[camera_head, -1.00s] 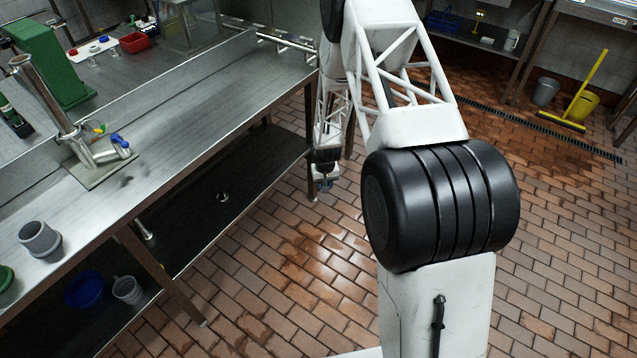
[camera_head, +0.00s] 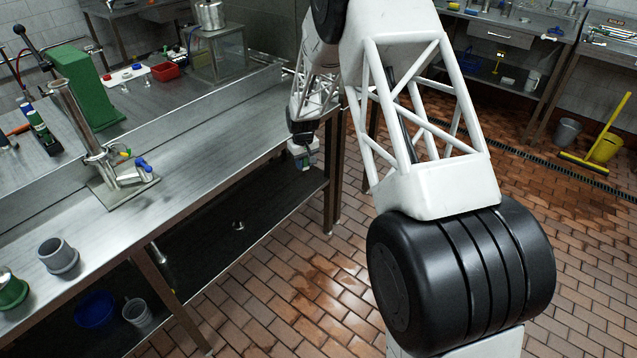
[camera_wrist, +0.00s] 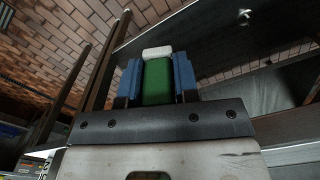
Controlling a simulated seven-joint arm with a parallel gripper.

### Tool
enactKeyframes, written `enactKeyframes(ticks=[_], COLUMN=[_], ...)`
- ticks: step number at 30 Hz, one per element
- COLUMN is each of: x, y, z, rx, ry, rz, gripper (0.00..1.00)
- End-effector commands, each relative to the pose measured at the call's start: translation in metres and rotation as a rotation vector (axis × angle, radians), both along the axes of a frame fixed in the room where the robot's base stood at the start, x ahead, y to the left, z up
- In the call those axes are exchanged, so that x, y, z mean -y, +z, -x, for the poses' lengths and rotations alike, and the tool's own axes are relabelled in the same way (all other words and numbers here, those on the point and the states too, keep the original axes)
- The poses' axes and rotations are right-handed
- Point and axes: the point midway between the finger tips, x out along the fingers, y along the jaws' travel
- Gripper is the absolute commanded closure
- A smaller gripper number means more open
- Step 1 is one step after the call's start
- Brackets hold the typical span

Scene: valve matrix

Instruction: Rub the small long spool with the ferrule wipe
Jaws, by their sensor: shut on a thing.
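My gripper (camera_head: 303,162) hangs by the front edge of the steel bench, toward its far end. In the wrist view my gripper (camera_wrist: 157,80) has its blue fingers shut on a green block with a white end, which looks like the ferrule wipe (camera_wrist: 157,82). The white end sticks out past the fingertips and touches nothing that I can see. A small metal piece (camera_head: 238,225) lies on the dark lower shelf. A longer metal piece (camera_head: 158,252) is partly hidden near a bench leg. I cannot tell for sure which one is the small long spool.
The steel bench top (camera_head: 200,165) carries a pipe stand with blue and yellow valve handles (camera_head: 120,165) and a grey cup (camera_head: 58,256). On the lower shelf are a blue bowl (camera_head: 95,309) and a grey mug (camera_head: 137,312). Bench legs (camera_head: 332,185) stand near my gripper. The tiled floor is open.

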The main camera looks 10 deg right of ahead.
Motion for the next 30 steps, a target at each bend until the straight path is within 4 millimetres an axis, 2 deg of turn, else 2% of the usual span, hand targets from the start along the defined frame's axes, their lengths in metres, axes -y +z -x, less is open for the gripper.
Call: enactKeyframes(ticks=[3, 14, 20, 30], x=[-0.022, -0.091, -0.141, -0.24], y=[0.034, 0.123, 0.166, 0.231], z=[-0.007, -0.022, -0.031, -0.04], rx=[0.003, 0.002, 0.002, 0.003], ry=[0.06, 0.261, 0.404, 0.683], rz=[0.0, 0.0, 0.0, 0.0], gripper=[0.95, 0.95, 0.95, 0.95])
